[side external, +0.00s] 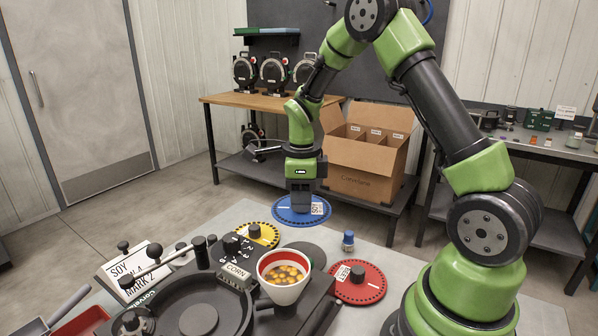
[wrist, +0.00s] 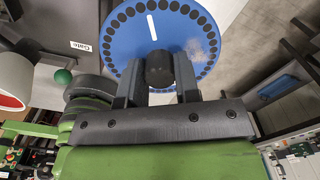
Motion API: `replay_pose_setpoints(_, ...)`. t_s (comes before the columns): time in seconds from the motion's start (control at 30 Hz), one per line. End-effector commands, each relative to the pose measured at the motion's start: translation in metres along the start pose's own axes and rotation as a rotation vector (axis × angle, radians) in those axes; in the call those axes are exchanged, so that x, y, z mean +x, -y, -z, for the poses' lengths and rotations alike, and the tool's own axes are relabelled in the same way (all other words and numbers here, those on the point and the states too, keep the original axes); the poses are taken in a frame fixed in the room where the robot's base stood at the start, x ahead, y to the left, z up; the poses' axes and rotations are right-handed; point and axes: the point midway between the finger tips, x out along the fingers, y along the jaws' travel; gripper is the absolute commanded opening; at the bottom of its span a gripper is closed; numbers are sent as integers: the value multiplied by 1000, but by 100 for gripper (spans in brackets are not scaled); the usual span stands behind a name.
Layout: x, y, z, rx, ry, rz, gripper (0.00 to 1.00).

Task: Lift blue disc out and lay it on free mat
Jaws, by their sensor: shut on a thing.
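My gripper (side external: 300,200) is shut on the dark central knob of the blue disc (side external: 314,213). In the wrist view, the two fingers (wrist: 160,85) stand either side of the knob, and the blue disc (wrist: 125,60) with its ring of dark holes extends beyond them. The disc is roughly level at the table's far edge; its height above the table is hard to tell. A bare dark grey round mat (side external: 310,254) lies just nearer the camera. The seed meter's round dark housing (side external: 165,308) is open at the front left, with no disc in it.
A yellow disc (side external: 262,231) lies left of the bare mat and a red disc (side external: 368,287) to its right. A small blue-topped item (side external: 348,240) stands near the red disc. A white cup of orange-yellow seeds (side external: 270,263) rises in front. A cardboard box (side external: 365,170) sits behind.

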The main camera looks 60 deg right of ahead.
Motion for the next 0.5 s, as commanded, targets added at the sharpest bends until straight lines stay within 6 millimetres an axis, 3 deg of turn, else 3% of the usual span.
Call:
replay_pose_setpoints(0.03,14,-1,1,-2,-6,-6,4)
replay_pose_setpoints(0.2,43,0,0,-3,-2,-2,4)
replay_pose_setpoints(0.5,67,0,0,-2,-1,-1,4)
